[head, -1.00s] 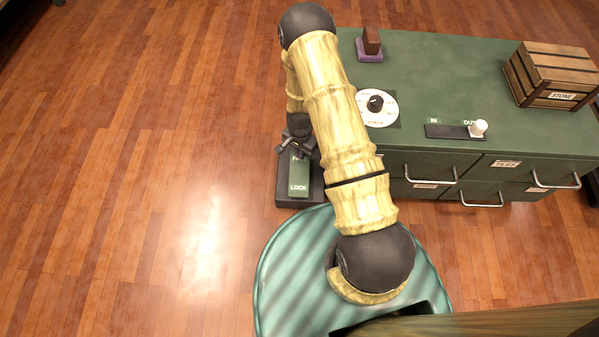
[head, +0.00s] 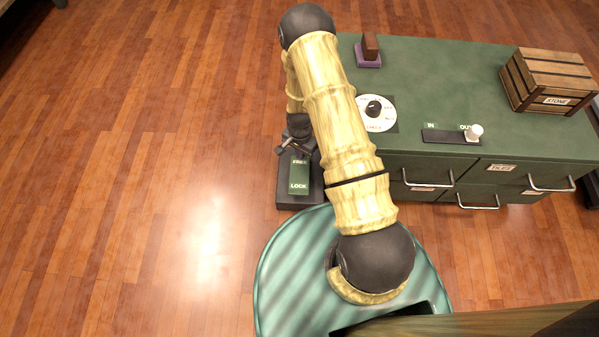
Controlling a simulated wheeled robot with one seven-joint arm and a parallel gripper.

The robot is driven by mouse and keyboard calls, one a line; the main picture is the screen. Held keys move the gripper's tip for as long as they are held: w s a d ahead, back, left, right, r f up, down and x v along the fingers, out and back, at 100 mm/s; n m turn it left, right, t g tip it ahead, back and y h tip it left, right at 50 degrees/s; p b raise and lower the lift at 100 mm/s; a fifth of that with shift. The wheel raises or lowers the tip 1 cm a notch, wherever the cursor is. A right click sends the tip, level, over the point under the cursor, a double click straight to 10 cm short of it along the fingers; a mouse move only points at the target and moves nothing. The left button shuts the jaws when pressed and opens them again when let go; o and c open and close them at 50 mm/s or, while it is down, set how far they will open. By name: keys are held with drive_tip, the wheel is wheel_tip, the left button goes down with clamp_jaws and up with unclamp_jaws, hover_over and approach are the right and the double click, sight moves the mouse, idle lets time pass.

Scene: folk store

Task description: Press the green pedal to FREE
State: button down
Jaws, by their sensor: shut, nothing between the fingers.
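The green pedal (head: 299,177) sits on a dark base (head: 287,198) on the floor, left of the green cabinet. Its far end is labelled FREE and its near end LOCK; both labels show. My gripper (head: 284,151) is just beyond the FREE end, under my arm, and looks shut and empty. It partly covers the far side of the base. I cannot tell from this view whether its tips touch the pedal or hover above it.
The green cabinet (head: 430,80) stands close on the right, with a dial (head: 388,122), an IN/OUT slider (head: 474,132), a purple-based stamp (head: 369,60) and a wooden STONE crate (head: 548,80) on top. Its drawers have metal handles. The wooden floor on the left is clear.

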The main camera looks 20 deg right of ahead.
wheel_tip(320, 180, up, 6)
drive_tip(key=p, duration=0.4)
drive_tip(key=shift+p, duration=0.4)
drive_tip(key=shift+r, duration=0.1)
wheel_tip(320, 180, up, 26)
drive_tip(key=s+n+t+p, duration=0.1)
drive_tip(key=s+n+p, duration=0.1)
drive_tip(key=n+p, duration=0.3)
drive_tip(key=s+r+n+t+p, duration=0.1)
drive_tip(key=s+r+n+p, duration=0.15)
drive_tip(key=s+r, duration=0.55)
drive_tip(key=s+r+n+t+p, duration=0.1)
drive_tip(key=s+r+n+p, duration=0.3)
drive_tip(key=r, duration=0.7)
wheel_tip(320, 180, up, 38)
drive_tip(key=m+p, duration=0.2)
drive_tip(key=p, duration=3.5)
drive_tip(key=shift+s+f, duration=0.2)
drive_tip(key=shift+f, duration=0.05)
